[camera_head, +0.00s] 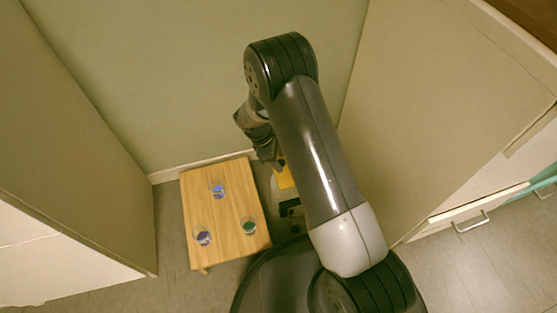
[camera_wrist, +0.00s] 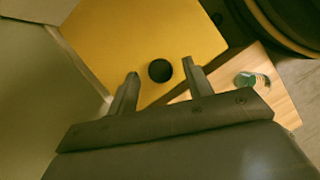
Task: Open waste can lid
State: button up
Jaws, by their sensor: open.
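The yellow lid (camera_wrist: 190,35) of the waste can fills the upper middle of the wrist view, with a round black knob (camera_wrist: 160,71) near its lower edge. In the head view a part of the yellow lid (camera_head: 285,179) shows beside my arm, which hides the rest. My gripper (camera_wrist: 160,68) is open. Its two fingers appear on either side of the knob in the picture, with gaps to both. I cannot tell how far above the knob they are. My gripper (camera_head: 268,158) is partly hidden in the head view.
A small wooden table (camera_head: 226,212) stands left of the can, holding glasses with blue (camera_head: 218,189), purple-blue (camera_head: 203,238) and green (camera_head: 249,227) contents. A wall is behind, and cabinet sides (camera_head: 450,90) close in left and right.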

jog(key=shift+f, duration=0.15)
grip_shut()
dwell(0.5)
